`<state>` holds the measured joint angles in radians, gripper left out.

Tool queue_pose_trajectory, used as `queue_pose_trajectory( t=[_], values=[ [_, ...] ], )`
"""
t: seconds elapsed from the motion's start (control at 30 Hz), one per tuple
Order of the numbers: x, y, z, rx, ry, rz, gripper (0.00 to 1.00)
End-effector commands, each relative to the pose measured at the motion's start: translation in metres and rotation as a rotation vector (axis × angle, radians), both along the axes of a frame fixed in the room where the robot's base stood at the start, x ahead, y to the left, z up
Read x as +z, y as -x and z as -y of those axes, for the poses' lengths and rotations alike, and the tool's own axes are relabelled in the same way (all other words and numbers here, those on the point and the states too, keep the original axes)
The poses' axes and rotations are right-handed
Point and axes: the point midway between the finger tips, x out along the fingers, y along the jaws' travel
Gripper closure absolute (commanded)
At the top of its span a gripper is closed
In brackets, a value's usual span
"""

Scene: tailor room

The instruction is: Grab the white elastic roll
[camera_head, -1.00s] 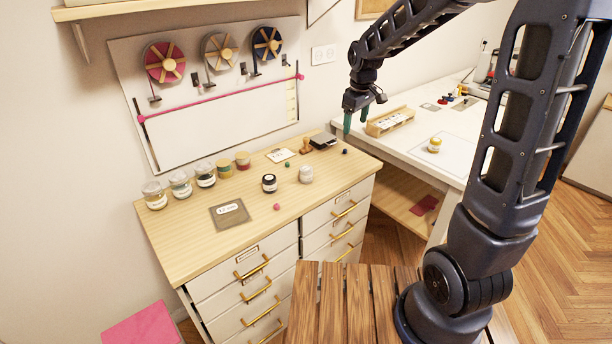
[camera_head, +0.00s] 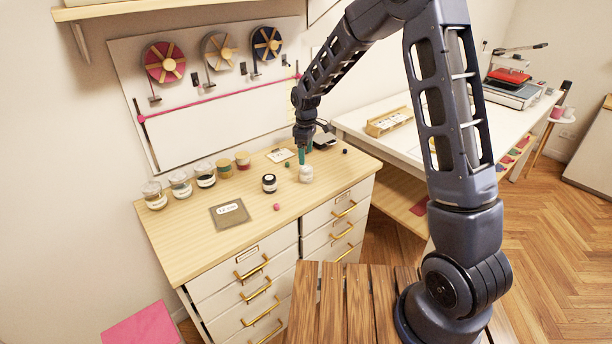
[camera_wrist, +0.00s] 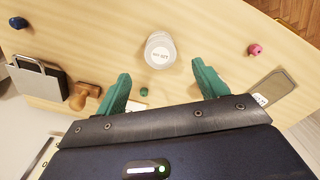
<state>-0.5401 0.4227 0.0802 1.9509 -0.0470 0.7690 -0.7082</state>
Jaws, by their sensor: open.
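A small whitish round item (camera_head: 306,175) with a printed label on top stands on the wooden drawer top. It fits the white elastic roll, though I cannot tell for sure. It also shows in the wrist view (camera_wrist: 160,50). My gripper (camera_head: 303,157) has green fingers and points down close above it. In the wrist view my gripper (camera_wrist: 161,70) is open, with the whitish item centred just beyond the fingertips and nothing between them held. A pale reel (camera_head: 220,51) also hangs on the wall board.
A wooden stamp (camera_wrist: 84,96) and metal clip (camera_wrist: 40,78) lie left in the wrist view. Several jars line the back; the front right corner is clear.

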Motion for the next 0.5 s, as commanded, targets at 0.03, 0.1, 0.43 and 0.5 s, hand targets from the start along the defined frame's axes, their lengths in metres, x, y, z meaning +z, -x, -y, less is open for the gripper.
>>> queue_pose_trajectory(
  t=[0.03,0.1,0.43,0.5],
  values=[
    [-0.008,0.001,0.0,0.0,0.003,-0.003,0.29],
    [-0.019,0.001,0.001,0.0,0.003,-0.003,0.29],
    [-0.047,0.001,0.0,-0.001,0.001,-0.001,0.29],
    [-0.053,0.001,0.0,-0.001,0.002,-0.001,0.29]
  ],
)
